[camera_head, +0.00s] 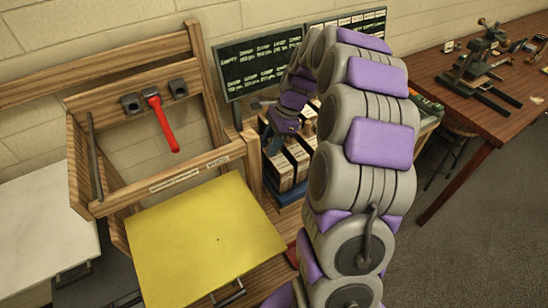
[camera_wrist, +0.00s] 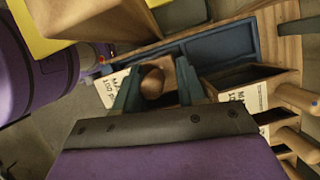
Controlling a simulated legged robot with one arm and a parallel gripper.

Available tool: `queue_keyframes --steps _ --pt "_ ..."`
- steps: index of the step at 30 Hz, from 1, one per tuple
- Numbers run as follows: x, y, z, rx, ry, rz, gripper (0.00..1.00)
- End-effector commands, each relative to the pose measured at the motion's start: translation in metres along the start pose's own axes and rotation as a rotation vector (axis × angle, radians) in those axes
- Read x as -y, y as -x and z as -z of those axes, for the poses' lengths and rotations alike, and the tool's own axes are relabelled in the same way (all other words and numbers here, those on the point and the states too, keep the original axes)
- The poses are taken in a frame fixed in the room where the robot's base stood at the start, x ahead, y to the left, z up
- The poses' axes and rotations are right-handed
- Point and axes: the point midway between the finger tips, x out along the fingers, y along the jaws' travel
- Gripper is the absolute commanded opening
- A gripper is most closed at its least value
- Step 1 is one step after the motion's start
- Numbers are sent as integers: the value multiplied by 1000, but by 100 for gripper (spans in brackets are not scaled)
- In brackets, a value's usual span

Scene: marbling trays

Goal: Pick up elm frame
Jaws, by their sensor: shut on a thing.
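In the wrist view, my gripper (camera_wrist: 156,82) has its two teal fingers shut on a rounded brown wooden knob or handle (camera_wrist: 152,84). I cannot tell whether this belongs to the elm frame, because no readable name shows on it and whatever lies below is hidden. In the head view, my gripper (camera_head: 277,143) is small and far off, over a group of upright wooden blocks with white labels (camera_head: 283,176). What it holds is hidden there.
Labelled wooden pieces (camera_wrist: 238,97) and a blue-lined compartment (camera_wrist: 222,43) lie beside my gripper. A yellow board (camera_head: 205,240) and a wooden rack with a red-handled tool (camera_head: 163,125) stand left. Dark text boards (camera_head: 258,65) stand behind. A brown table (camera_head: 500,115) is right.

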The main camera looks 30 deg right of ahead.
Motion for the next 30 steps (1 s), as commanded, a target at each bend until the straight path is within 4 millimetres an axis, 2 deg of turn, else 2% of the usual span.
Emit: queue_keyframes --steps 5,14,20,30 --pt "-5 4 -2 1 -2 -16 0" --pt "-6 34 -14 1 -3 -12 0" --pt "-26 34 -18 0 -2 -6 0" --pt "-77 35 -28 1 -2 -5 0"
